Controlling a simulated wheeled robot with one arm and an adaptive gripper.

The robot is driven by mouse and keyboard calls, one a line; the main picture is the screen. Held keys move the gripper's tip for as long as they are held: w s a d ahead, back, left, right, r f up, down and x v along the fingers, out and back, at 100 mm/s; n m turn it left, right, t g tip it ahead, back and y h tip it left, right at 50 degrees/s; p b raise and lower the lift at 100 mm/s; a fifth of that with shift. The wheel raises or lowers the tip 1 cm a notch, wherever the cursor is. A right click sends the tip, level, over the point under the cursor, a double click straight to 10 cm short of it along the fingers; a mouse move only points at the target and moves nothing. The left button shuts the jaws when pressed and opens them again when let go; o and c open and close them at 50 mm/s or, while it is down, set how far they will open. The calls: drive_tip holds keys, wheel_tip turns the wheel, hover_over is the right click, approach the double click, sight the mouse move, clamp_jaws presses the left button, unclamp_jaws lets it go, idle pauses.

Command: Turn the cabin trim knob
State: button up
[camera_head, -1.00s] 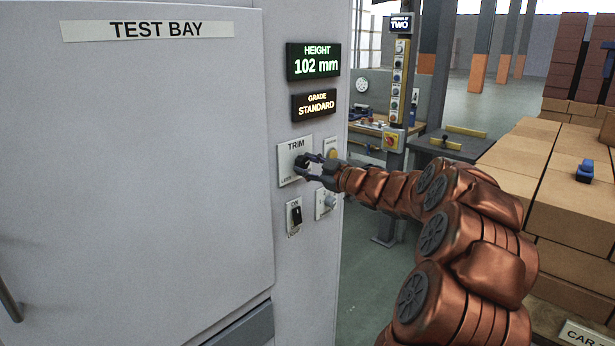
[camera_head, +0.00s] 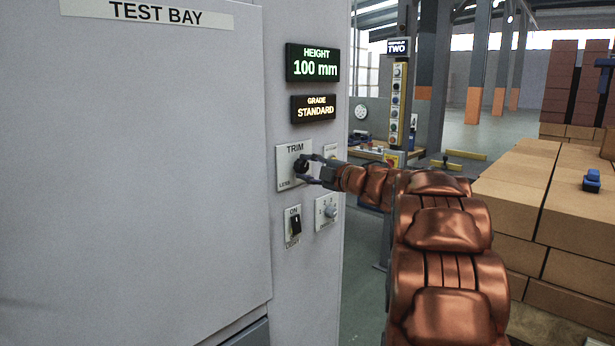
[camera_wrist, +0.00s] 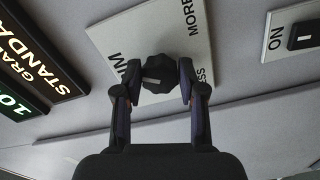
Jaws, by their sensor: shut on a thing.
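The trim knob (camera_wrist: 160,74) is dark and faceted with a light pointer mark, on a white plate (camera_wrist: 205,35) lettered TRIM, MORE and LESS. In the head view the trim knob (camera_head: 301,165) sits on the cabin's narrow panel below the displays. My gripper (camera_head: 308,170) is at the knob. In the wrist view my gripper (camera_wrist: 158,90) has a finger on each side of the knob, shut on it. The height display (camera_head: 313,63) reads 100 mm. The grade display (camera_head: 314,108) reads STANDARD.
An ON switch (camera_head: 295,224) and a small numbered selector knob (camera_head: 330,211) sit just below the trim plate. The large TEST BAY door (camera_head: 150,170) fills the left.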

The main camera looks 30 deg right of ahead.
idle(0.4)
drive_tip(key=o, duration=1.1)
drive_tip(key=shift+o, duration=0.2)
drive_tip(key=shift+s, duration=0.1)
drive_tip(key=v, duration=1.2)
drive_tip(key=shift+r, duration=0.1)
